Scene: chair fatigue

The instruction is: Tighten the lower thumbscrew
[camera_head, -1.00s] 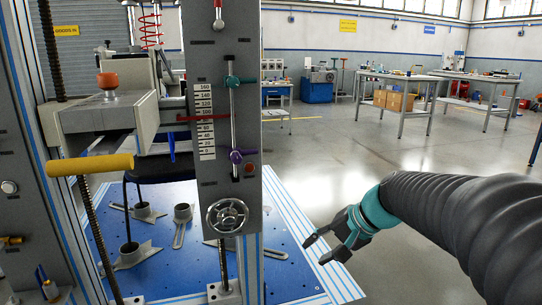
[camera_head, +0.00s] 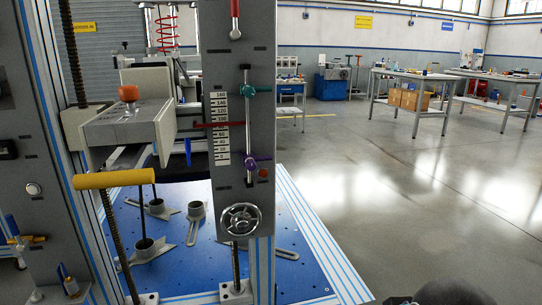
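A grey upright panel (camera_head: 240,50) carries a slim vertical rod with two thumbscrews on it. The upper thumbscrew (camera_head: 248,90) is teal. The lower thumbscrew (camera_head: 251,162) is purple and sits near the bottom of the white number scale (camera_head: 221,128). A red pointer (camera_head: 222,125) crosses the scale between the two thumbscrews. How tight either screw is cannot be seen. My gripper is out of view; only a dark rounded part, likely of my arm, shows at the bottom right edge.
Below the panel's thumbscrews are a small red button (camera_head: 263,174) and a handwheel (camera_head: 241,221). A yellow bar (camera_head: 115,179) juts out at left. A blue base plate (camera_head: 290,280) lies below. The floor to the right is open, with workbenches (camera_head: 412,80) farther back.

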